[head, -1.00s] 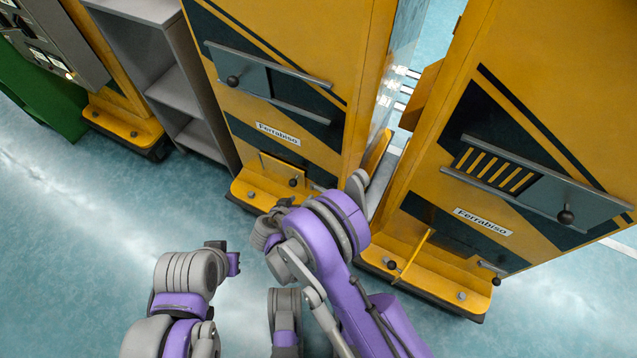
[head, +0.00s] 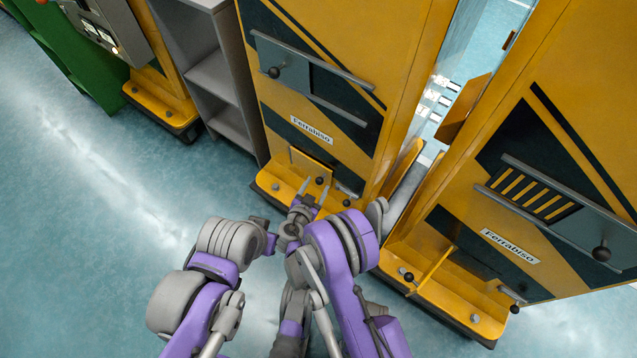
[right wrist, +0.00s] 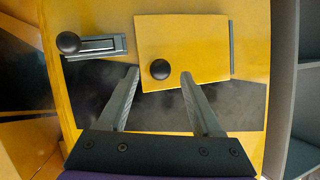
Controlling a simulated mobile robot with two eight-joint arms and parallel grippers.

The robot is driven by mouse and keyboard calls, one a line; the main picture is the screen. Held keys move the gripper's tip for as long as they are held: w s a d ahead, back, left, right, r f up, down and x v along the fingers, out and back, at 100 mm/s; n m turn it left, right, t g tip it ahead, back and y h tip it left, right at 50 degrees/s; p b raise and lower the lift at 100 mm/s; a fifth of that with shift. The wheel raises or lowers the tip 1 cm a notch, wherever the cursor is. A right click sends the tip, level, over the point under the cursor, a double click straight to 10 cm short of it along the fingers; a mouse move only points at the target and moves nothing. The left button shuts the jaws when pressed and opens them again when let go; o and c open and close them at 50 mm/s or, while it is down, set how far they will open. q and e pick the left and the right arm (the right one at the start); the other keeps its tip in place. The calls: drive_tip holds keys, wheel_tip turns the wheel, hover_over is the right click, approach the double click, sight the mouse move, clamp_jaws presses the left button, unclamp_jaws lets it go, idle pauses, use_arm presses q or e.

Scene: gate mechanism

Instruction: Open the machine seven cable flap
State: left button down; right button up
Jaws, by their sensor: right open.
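A small yellow flap (head: 305,163) with a black knob (head: 320,181) sits low on the front of the middle yellow machine. It looks shut. My right gripper (head: 314,190) is open just in front of it, fingers pointing at the flap. In the right wrist view the flap (right wrist: 200,45) fills the middle; its black knob (right wrist: 160,69) lies beyond and between the two fingertips, apparently untouched. A grey slide latch (right wrist: 100,45) with a black knob is beside the flap. I cannot read any machine number.
The right yellow machine (head: 540,110) has a similar flap (head: 437,266) standing out from its front. A grey shelf (head: 215,80) stands left of the middle machine. A yellow base ledge (head: 270,182) juts out below the flap. Open floor lies at the left.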

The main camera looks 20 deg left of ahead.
drive_tip(key=shift+x, duration=1.1)
clamp_jaws()
idle(0.7)
